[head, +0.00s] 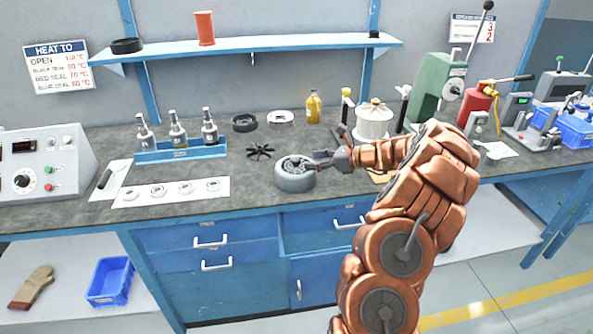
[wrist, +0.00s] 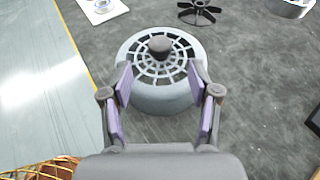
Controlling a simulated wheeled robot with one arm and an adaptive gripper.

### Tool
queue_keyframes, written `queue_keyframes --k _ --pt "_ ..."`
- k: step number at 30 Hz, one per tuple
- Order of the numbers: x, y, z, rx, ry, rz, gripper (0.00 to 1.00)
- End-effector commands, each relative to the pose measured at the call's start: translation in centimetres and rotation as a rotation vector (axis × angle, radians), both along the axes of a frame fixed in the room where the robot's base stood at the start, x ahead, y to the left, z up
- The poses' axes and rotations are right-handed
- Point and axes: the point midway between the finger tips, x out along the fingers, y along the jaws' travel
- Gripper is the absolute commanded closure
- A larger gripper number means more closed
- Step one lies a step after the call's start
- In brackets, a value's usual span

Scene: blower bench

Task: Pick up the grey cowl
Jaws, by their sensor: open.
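The grey cowl (head: 295,177) is a round, squat grey housing with a spoked grille on top and a dark knob at its centre. It stands on the bench near the front edge. In the wrist view the cowl (wrist: 160,95) is just ahead of my gripper (wrist: 160,82). My gripper is open, and its two purple-padded fingers reach over the near part of the cowl, one on each side. I cannot tell if they touch it. In the head view my gripper (head: 322,160) is at the cowl's right side.
A black fan wheel (head: 260,151) lies behind the cowl. A white sheet (head: 172,192) with several small parts lies to its left. A blue tray (head: 180,152) holds several bottles. A white ribbed canister (head: 376,122) stands behind my arm at right. Bare bench surrounds the cowl.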

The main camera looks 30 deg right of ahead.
Motion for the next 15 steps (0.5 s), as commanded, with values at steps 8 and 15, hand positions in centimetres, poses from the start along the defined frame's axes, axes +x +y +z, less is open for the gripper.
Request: queue_keyframes --k 8,15 --pt "2.1 1.5 -0.6 -0.001 0.001 0.005 0.39" --pt "4.8 3.2 -1.2 0.000 0.000 0.008 0.39"
